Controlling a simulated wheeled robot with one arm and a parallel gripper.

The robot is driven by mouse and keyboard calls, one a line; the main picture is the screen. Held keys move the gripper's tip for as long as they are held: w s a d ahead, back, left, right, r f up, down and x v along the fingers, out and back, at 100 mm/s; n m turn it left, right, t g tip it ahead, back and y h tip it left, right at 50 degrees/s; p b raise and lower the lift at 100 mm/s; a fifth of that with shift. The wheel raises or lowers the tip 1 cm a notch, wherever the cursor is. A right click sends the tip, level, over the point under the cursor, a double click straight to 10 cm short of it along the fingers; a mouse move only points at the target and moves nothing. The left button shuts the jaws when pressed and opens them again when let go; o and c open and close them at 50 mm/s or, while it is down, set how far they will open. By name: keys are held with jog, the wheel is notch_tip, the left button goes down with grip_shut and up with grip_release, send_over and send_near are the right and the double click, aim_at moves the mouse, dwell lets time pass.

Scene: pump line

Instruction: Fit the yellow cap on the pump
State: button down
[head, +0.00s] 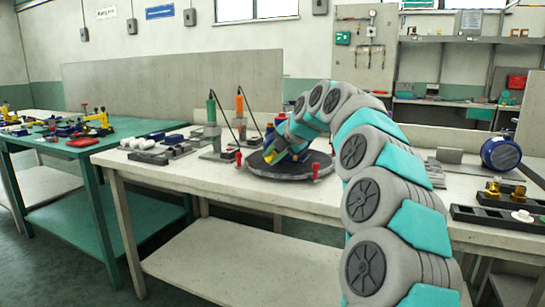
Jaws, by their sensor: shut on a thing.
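My gripper (277,146) is at the end of my arm, over the round dark turntable (262,170) on the white bench. It is small and partly hidden here. It is shut on a yellow piece (269,156), which looks like the yellow cap. A blue body (296,155), which looks like the pump, stands on the turntable right beside the gripper. My arm and gripper hide part of it. Whether the cap touches the pump I cannot tell.
Two upright tools, green-topped (211,111) and orange-topped (240,106), stand left of the turntable with cables. Red posts (316,171) stand at its edge. White parts (140,143) lie at the bench's left. A blue motor (501,153) and a black rack (490,218) are at right.

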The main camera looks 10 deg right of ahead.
jog(key=shift+w+d, duration=0.3)
jog(key=shift+w, duration=0.1)
dwell(0.5)
jog(key=c, duration=0.7)
grip_release()
jog(key=shift+s+r, duration=0.1)
jog(key=shift+v, duration=2.9)
jog(key=shift+b+v, duration=0.3)
jog(key=shift+v, duration=3.6)
